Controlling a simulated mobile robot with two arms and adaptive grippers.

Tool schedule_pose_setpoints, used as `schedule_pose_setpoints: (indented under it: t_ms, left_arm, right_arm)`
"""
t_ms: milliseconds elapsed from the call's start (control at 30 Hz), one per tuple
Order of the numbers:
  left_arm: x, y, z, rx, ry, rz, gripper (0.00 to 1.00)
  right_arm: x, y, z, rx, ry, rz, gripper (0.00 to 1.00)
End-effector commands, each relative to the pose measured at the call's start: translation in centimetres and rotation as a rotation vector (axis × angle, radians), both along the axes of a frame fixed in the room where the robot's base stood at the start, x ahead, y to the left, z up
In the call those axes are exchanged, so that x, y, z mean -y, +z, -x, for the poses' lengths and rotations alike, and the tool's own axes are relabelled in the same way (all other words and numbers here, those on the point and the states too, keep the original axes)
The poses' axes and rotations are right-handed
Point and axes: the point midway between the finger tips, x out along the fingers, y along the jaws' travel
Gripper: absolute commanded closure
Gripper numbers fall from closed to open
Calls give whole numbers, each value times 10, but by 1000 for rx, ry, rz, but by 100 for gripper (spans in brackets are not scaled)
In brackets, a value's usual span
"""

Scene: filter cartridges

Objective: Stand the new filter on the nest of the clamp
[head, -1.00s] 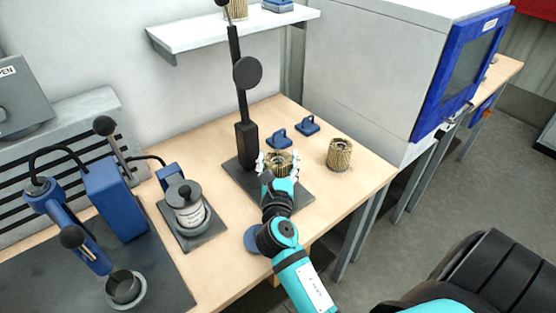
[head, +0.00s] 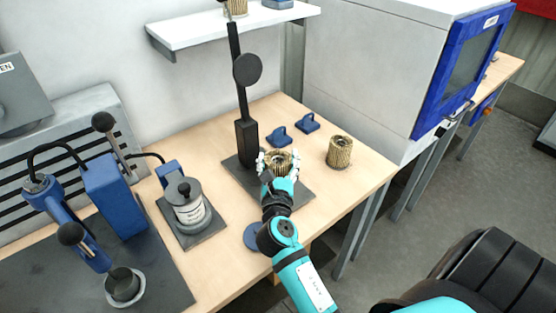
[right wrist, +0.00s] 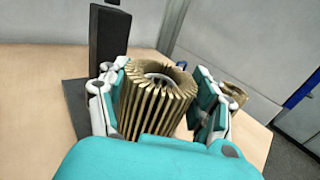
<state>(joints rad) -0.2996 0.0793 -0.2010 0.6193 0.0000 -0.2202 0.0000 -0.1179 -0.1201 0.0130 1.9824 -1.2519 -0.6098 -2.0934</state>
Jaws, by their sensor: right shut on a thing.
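A gold pleated filter (head: 279,161) is between the fingers of my right gripper (head: 278,165), over the dark base plate (head: 299,197) of the clamp. The clamp's black post (head: 246,146) rises just behind and left of it, with its lever up and a round black disc (head: 247,70) high above. In the right wrist view the filter (right wrist: 155,103) stands upright, pleats vertical, with a finger on each side; my right gripper (right wrist: 158,112) is shut on it. Its lower end is hidden, so I cannot tell whether it touches the nest. My left gripper is not in view.
A second pleated filter (head: 339,152) stands on the table to the right. Two blue handled parts (head: 279,137) (head: 307,123) lie behind. A grey canister (head: 188,207) on a plate and a blue lever device (head: 110,200) stand left. The table's right front is clear.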

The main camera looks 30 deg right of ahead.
Motion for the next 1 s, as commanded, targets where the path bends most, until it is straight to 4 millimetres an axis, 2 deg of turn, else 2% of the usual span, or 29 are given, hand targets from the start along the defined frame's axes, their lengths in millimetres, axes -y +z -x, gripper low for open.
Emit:
schedule_pose_setpoints:
  t_ms: [267, 300, 500, 800, 867, 1000]
  left_arm:
    - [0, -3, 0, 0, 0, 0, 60]
    - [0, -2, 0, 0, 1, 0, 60]
    - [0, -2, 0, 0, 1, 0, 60]
    - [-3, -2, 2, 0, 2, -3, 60]
    - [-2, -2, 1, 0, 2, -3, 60]
    - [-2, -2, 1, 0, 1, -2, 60]
  right_arm:
    - [0, -5, 0, -1, 1, 1, 70]
    - [0, -4, 0, 0, 1, 1, 31]
    - [0, -4, 0, 0, 0, 0, 7]
    - [0, -2, 0, 1, 0, 0, 7]
    - [0, 3, 0, 3, 0, -1, 7]
    - [0, 25, 0, 6, 1, 0, 7]
